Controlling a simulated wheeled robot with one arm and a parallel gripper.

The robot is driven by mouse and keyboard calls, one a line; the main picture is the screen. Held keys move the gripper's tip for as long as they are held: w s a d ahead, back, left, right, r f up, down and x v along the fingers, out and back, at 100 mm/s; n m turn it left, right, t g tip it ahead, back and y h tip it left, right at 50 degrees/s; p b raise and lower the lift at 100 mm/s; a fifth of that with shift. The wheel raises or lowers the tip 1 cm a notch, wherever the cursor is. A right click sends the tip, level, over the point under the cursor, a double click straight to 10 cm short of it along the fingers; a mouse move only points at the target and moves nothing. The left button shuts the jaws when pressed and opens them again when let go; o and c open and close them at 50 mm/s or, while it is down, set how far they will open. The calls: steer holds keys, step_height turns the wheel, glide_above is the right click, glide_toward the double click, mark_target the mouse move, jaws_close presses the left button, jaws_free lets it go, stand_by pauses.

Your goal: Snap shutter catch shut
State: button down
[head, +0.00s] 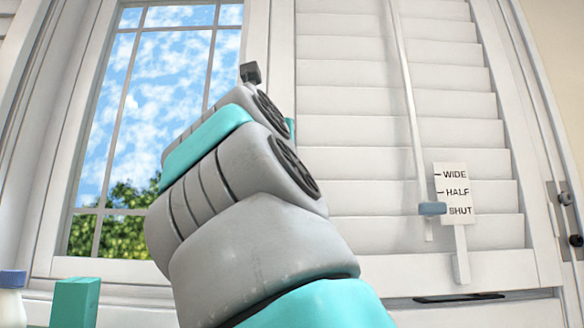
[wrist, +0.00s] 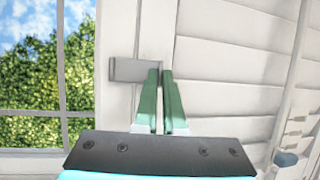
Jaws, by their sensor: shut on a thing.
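The shutter catch (wrist: 124,70) is a flat grey bar in the wrist view. It lies level across the white upright between the window and the louvred shutter panel (wrist: 225,75). My gripper (wrist: 163,72) has its two green fingers close together at the catch's right end, shut on it. The left fingertip overlaps the catch, so the exact grip is partly hidden. In the head view my arm covers the catch and most of the gripper. The white shutter panel (head: 352,155) stands right of the arm there.
A tilt rod (head: 410,110) runs down the louvres to a blue-grey tab (head: 432,208) beside a WIDE/HALF/SHUT plate (head: 456,190), near SHUT. Metal hardware (head: 566,198) is on the right frame. A green box (head: 75,303) and white bottle (head: 11,300) stand at lower left by the window (head: 150,110).

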steer(key=shift+w+d+n+y, duration=0.2)
steer(key=shift+n+y, duration=0.25)
steer(key=shift+y, duration=0.45)
steer(key=shift+w+d+n+y, duration=0.1)
steer(key=shift+w+n+y, duration=0.25)
steer(key=shift+y, duration=0.55)
steer(key=shift+n+y, duration=0.3)
steer(key=shift+y, duration=0.1)
steer(key=c, duration=1)
jaws_free()
steer(key=shift+w, duration=0.1)
steer(key=b+v, duration=0.2)
steer(key=v, duration=0.6)
steer(key=shift+b, duration=0.4)
steer(key=shift+r, duration=0.1)
